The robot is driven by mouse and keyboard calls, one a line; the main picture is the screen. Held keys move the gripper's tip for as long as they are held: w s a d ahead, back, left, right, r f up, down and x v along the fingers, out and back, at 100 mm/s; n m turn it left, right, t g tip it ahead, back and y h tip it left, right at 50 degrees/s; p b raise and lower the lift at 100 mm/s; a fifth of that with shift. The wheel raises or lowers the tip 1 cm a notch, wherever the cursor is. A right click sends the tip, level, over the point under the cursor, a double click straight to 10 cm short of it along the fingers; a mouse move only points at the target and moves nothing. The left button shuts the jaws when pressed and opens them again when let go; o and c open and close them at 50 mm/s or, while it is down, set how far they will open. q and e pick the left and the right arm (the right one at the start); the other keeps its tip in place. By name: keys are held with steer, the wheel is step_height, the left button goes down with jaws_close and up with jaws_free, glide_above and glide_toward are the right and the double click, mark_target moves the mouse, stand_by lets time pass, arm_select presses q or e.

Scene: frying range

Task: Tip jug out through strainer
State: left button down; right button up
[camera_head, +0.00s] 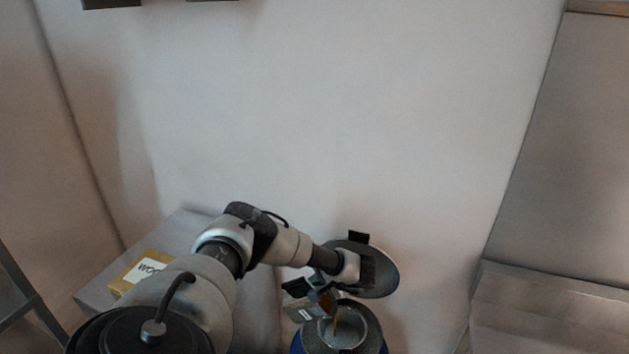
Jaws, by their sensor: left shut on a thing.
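My left arm reaches from the lower left, and my left gripper (322,288) is shut on a small grey jug (303,311) with a pale label. The jug is tilted to the right, and a thin brown stream (337,318) falls from it. Below the stream is a round grey strainer (357,336), set in the mouth of a blue drum (297,345) at the bottom edge. The gripper and arm hide part of the jug. The drum's lower part is out of frame. My right gripper does not show.
A round dark-grey disc (384,277) stands tilted behind the gripper, close to the drum. A cardboard box (155,263) with a partly hidden label lies on a grey surface (187,226) at left. A pale wall is behind. A grey block (550,310) is at lower right.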

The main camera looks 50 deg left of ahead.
mark_target(328, 301)
arm_select(q)
steer(key=shift+w+d+f+g+y+b, duration=0.2)
steer(key=shift+d+f+y+b, duration=0.15)
steer(key=shift+b, duration=0.35)
steer(key=shift+w+d+f+g+y+b, duration=0.1)
steer(key=shift+w+f+g+y+b, duration=0.25)
steer(key=shift+b, duration=0.35)
steer(key=shift+w+d+f+m+g+y+b, duration=0.4)
steer(key=shift+d+f+y+b, duration=0.3)
steer(key=shift+b, duration=1.1)
steer(key=w+d+m+g+y+b, duration=0.2)
steer(key=w+d+g+y+b, duration=0.1)
steer(key=y+b, duration=0.3)
steer(key=shift+w+d+m+y, duration=0.4)
steer(key=shift+w+d, duration=0.45)
steer(key=shift+d, duration=0.1)
steer(key=shift+r, duration=0.1)
